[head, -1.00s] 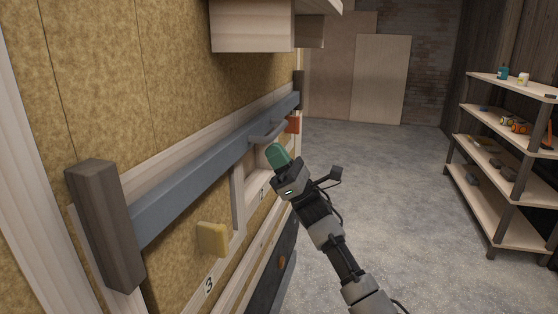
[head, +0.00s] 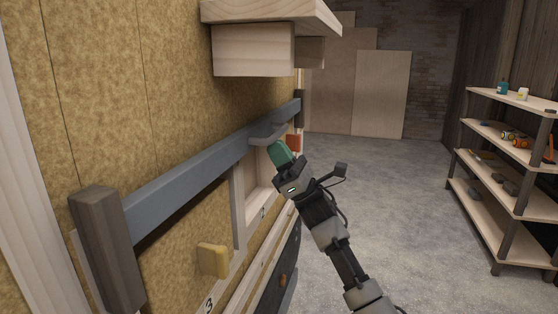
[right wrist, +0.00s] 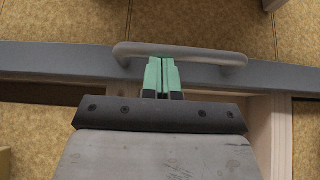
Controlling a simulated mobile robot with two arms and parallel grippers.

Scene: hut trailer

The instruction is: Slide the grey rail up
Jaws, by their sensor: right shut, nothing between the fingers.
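The grey rail (head: 190,174) runs along the wall between dark wooden end posts, the near post (head: 107,247) at lower left. A grey bar handle (head: 266,134) sits on the rail. In the right wrist view the rail (right wrist: 60,56) crosses the picture and the handle (right wrist: 185,53) stands just beyond the fingertips. My right gripper (head: 278,151) has green fingertips, is shut and empty, and is at the handle's underside. In the right wrist view its fingertips (right wrist: 160,66) are together at the handle's lower edge; whether they touch cannot be told. My left gripper is not in view.
A wooden shelf box (head: 253,50) juts out above. A shelf rack (head: 500,158) stands at right; the floor between is free.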

